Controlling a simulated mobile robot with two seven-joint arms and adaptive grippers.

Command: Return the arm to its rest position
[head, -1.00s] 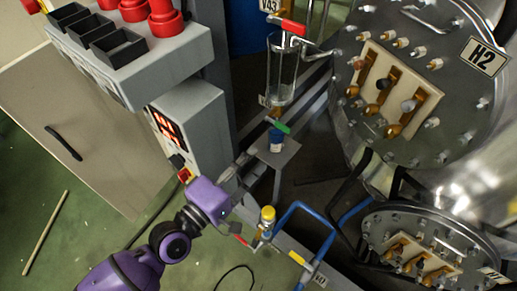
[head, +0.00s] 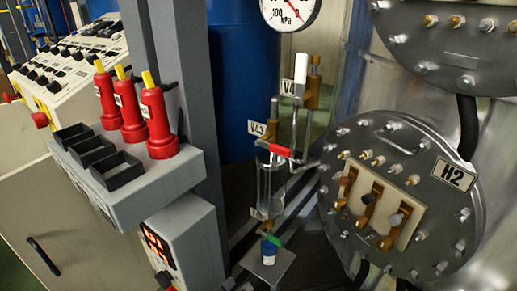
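Neither arm shows clearly in the head view. A small grey piece at the bottom edge, left of the little platform (head: 270,268), may be the tip of my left gripper. Too little of it shows to tell whether it is open or shut. No part of my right arm or gripper is in view. A small blue-capped vessel (head: 268,253) stands upright on the platform, under a glass cylinder (head: 270,190) with a green lever at its outlet. A red-handled valve (head: 280,150) labelled V43 sits at the top of the cylinder.
A grey shelf (head: 150,190) with three red bottles (head: 130,115) and black bins (head: 115,170) stands left, above a box with a red display (head: 158,245). A bolted round flange (head: 400,200) labelled H2 is at right. A kPa gauge (head: 290,10) is at the top.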

